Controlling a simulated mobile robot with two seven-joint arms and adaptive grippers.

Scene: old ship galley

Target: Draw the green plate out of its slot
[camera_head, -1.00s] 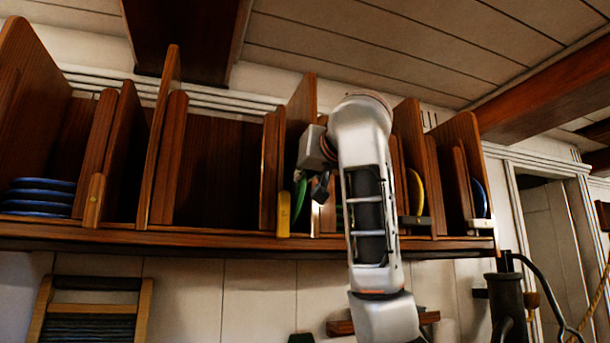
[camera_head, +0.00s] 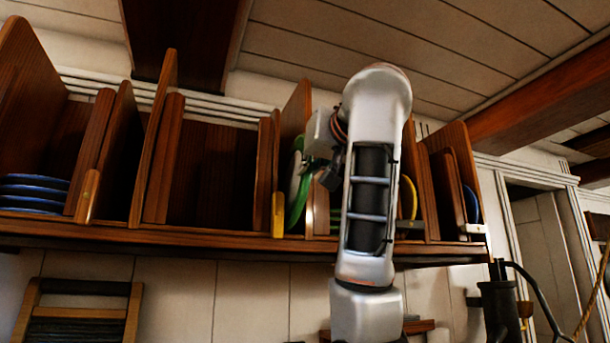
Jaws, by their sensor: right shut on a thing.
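The green plate (camera_head: 299,205) stands on edge in a slot of the wooden wall rack, left of my right arm. Its left part and green rim show, and its lower part sits behind the small yellow-marked post at the slot's front. My right gripper (camera_head: 323,172) is at the plate's right side, shut on it. The fingertips are partly hidden by my own wrist and arm. My left gripper is not in view.
The wooden rack (camera_head: 120,235) has upright dividers close on both sides. Blue plates (camera_head: 33,192) lie stacked at far left. A yellow plate (camera_head: 408,198) and a blue plate (camera_head: 471,204) stand in slots at right. A ceiling beam (camera_head: 540,98) runs above right.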

